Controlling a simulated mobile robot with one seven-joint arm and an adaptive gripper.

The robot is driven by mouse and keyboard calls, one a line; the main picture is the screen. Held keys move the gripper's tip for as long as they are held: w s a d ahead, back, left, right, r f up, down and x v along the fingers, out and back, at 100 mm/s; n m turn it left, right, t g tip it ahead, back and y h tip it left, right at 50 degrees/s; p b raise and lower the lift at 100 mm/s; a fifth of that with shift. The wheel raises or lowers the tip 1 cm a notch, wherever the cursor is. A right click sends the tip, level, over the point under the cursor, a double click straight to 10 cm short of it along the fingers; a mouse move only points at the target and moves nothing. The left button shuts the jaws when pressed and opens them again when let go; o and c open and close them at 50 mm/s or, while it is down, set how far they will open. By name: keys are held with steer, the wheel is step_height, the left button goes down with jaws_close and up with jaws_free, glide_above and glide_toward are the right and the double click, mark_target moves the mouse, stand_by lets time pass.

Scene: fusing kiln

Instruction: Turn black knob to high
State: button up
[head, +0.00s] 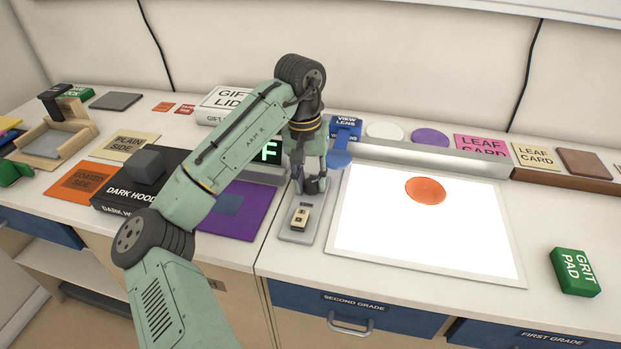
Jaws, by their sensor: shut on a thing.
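The black knob (315,187) sits at the back end of a small grey control plate (291,236) on the counter. My gripper (312,181) points down over it, and its fingers are shut on the knob. The fingers hide most of the knob, so its pointer and any markings cannot be read. A beige rocker switch (300,217) is on the same plate, in front of the knob. A dark display (270,151) behind my arm shows a green letter "F"; the rest of it is hidden.
A bright white light panel (400,245) with an orange disc (425,190) lies just right of the plate. A purple sheet (240,222) and the dark hood box (125,196) are to the left. A blue view lens (345,128) stands close behind my gripper.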

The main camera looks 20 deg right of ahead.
steer(key=shift+n, duration=1.1)
steer(key=o, duration=1.2)
